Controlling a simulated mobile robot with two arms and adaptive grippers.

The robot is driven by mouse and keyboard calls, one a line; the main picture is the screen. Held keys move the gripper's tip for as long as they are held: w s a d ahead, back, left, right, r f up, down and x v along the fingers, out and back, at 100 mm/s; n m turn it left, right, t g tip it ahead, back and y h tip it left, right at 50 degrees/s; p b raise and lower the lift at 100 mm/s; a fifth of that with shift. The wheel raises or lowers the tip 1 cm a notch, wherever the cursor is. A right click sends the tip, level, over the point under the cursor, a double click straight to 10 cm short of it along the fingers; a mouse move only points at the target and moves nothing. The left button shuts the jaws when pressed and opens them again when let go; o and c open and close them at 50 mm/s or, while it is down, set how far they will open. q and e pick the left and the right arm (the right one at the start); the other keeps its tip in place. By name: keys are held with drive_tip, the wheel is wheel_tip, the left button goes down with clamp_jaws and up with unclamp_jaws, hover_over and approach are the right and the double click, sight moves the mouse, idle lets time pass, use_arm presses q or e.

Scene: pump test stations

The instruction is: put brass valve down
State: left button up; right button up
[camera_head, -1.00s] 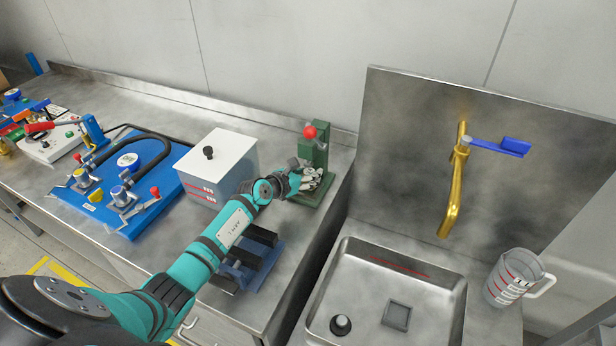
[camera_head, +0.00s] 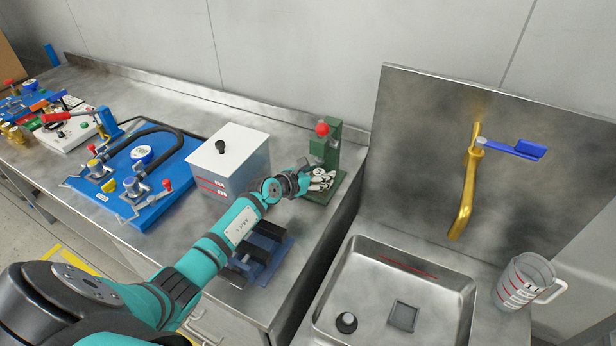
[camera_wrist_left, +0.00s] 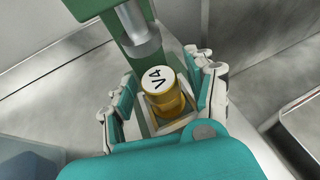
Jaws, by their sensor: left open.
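The brass valve (camera_wrist_left: 165,92), a gold cylinder with a white cap marked V4, stands upright in a square holder (camera_wrist_left: 188,121) at the foot of the green press (camera_head: 326,150). In the left wrist view the press's metal ram (camera_wrist_left: 141,38) is just beyond the valve. My left gripper (camera_head: 321,180) is at the press base, with its open fingers on both sides of the valve. In the head view the gripper hides the valve. Whether the fingers touch it, I cannot tell. My right gripper is out of view.
A white-lidded tank (camera_head: 230,150) and a blue stand (camera_head: 262,250) are beside my left arm. A blue pump board (camera_head: 150,212) lies further left. The sink (camera_head: 400,290), brass tap (camera_head: 466,190) and measuring jug (camera_head: 522,283) are to the right.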

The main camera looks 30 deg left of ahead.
use_arm(q)
drive_tip(key=v, duration=1.1)
drive_tip(key=shift+s+p, duration=0.3)
drive_tip(key=shift+a+r, duration=0.1)
